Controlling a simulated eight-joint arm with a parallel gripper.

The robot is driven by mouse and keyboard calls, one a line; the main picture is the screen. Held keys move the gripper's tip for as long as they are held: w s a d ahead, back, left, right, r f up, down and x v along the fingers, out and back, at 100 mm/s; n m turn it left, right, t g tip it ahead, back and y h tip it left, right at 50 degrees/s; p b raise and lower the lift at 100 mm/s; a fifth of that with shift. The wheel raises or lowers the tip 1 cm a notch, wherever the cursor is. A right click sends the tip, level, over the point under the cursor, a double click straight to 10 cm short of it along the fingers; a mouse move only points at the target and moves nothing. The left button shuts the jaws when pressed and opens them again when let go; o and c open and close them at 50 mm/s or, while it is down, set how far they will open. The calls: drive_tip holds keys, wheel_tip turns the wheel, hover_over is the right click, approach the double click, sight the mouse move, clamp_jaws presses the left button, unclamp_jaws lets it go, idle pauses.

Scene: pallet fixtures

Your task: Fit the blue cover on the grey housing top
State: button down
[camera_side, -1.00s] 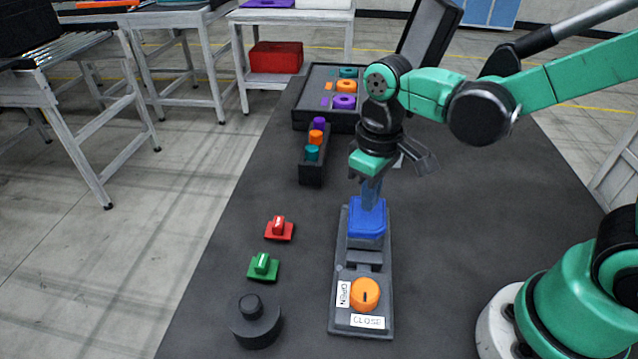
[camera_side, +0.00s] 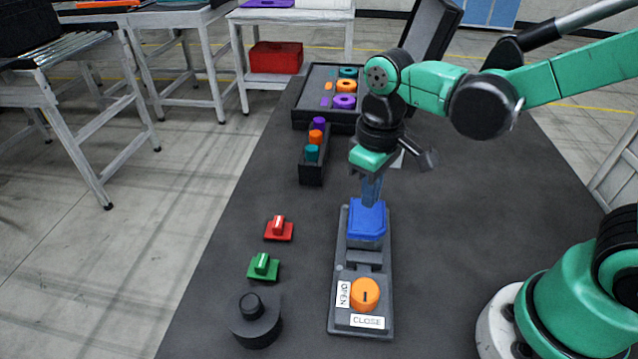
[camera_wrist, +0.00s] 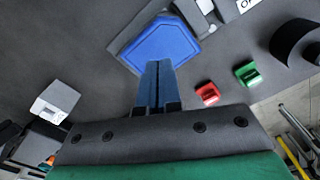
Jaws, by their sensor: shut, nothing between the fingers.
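The blue cover (camera_side: 367,219) sits on top of the grey housing (camera_side: 364,243) at the far end of the grey fixture plate (camera_side: 345,322). It looks level in the side view. In the wrist view the blue cover (camera_wrist: 162,45) lies just beyond my fingertips. My gripper (camera_side: 371,203) points down over the cover, its blue fingers together and empty. In the wrist view my gripper (camera_wrist: 158,64) also shows its two fingers side by side. The tips are at or just above the cover; I cannot tell if they touch it.
The plate carries an orange knob (camera_side: 365,293) between OPEN and CLOSE labels. Left of it are a red piece (camera_side: 279,230), a green piece (camera_side: 263,267) and a black round part (camera_side: 254,320). A black rack (camera_side: 313,170) and a tray (camera_side: 300,112) hold coloured parts.

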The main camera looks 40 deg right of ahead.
sight(384, 208)
drive_tip(key=shift+r, duration=2.45)
drive_tip(key=d+m+t, duration=0.1)
drive_tip(key=t, duration=0.1)
drive_tip(key=d+m+t, duration=0.1)
drive_tip(key=d+t, duration=0.1)
drive_tip(key=d+m+t, duration=0.1)
drive_tip(key=d+t, duration=0.1)
drive_tip(key=t, duration=0.1)
drive_tip(key=shift+s+r, duration=0.15)
drive_tip(key=shift+s, duration=0.1)
